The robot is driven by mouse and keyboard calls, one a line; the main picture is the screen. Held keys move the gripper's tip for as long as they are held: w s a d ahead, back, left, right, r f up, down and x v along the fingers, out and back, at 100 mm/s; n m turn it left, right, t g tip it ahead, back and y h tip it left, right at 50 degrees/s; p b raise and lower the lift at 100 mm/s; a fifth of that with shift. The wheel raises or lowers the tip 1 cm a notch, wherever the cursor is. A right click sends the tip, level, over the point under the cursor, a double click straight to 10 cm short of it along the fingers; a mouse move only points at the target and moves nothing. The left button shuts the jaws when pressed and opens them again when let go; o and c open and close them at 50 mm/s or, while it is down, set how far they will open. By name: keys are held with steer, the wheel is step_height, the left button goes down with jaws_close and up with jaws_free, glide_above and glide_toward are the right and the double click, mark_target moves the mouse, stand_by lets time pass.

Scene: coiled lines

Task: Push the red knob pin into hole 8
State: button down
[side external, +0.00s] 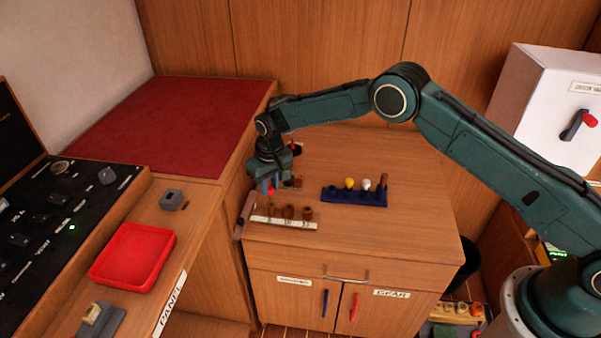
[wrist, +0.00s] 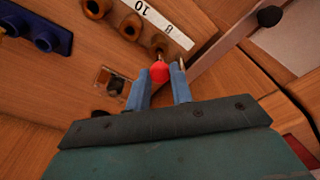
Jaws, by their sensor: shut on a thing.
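The red knob pin (wrist: 159,73) is between the blue fingers of my gripper (wrist: 161,69) in the wrist view, and my gripper is shut on it. In the side view the red knob (side external: 271,190) shows small under my gripper (side external: 268,187). The pin's lower end points at the end socket (wrist: 160,43) of a row of brown sockets, beside a label that looks like 8. I cannot tell whether the tip is inside that socket or just over it. The label strip (side external: 285,222) runs along the front of the row.
A blue rack (side external: 354,196) with yellow, white and brown-topped pins stands to the right of the sockets. A small clear-sided block (wrist: 113,82) lies near my fingers. A red tray (side external: 133,256) is on the left bench. The cabinet top's right side is clear.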

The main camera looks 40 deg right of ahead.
steer(key=shift+f, duration=1.7)
steer(key=c, duration=0.8)
jaws_free()
steer(key=shift+c, duration=0.2)
steer(key=shift+r, duration=0.1)
steer(key=shift+r, duration=2.4)
steer(key=shift+r, duration=0.5)
step_height(320, 180, up, 13)
steer(key=s, duration=0.1)
steer(key=shift+s, duration=0.3)
